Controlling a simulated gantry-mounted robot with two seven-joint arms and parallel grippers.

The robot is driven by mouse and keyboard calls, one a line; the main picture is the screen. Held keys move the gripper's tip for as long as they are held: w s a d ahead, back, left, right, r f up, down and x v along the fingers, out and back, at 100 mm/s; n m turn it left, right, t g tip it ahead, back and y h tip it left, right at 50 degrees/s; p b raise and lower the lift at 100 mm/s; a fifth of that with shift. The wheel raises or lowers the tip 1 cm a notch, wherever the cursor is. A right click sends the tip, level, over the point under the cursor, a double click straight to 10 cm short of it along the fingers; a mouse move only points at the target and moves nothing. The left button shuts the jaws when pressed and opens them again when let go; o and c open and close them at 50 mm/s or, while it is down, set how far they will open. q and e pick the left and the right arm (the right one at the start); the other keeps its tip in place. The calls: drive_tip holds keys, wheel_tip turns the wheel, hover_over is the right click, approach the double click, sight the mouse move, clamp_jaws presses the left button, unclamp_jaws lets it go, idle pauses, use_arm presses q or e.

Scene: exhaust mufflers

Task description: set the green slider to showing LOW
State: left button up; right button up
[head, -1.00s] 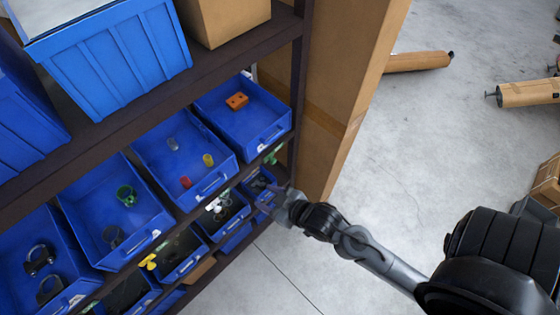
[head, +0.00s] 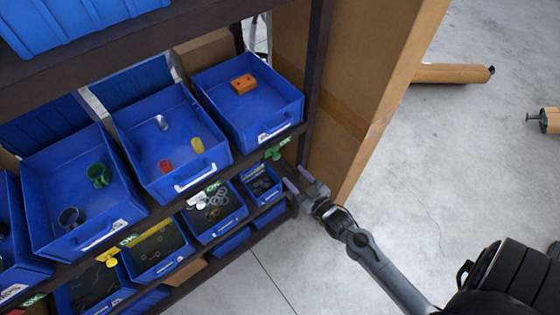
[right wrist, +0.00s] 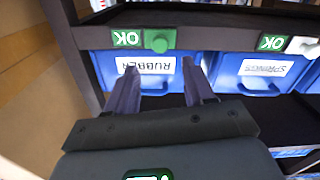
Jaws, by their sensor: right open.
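The green slider (head: 276,153) is a small knob on the dark shelf edge, below the bin with the orange block. In the right wrist view the green slider (right wrist: 159,41) sits beside a green label (right wrist: 126,38) reading OK, upside down there. My right gripper (head: 297,180) is open and empty, just right of and below the slider, near the shelf's end post. In the right wrist view my right gripper (right wrist: 158,85) has its fingers apart, pointing toward the shelf edge and not visibly touching the slider. My left gripper is not in view.
A blue bin (right wrist: 110,66) labelled RUBBER hangs below the slider. A white slider (head: 194,200) and a yellow slider (head: 108,259) sit further left with OK labels. A tall cardboard box (head: 365,90) stands right of the shelf.

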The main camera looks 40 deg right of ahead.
sight(278, 158)
drive_tip(key=w, duration=0.9)
drive_tip(key=shift+d, duration=0.25)
clamp_jaws()
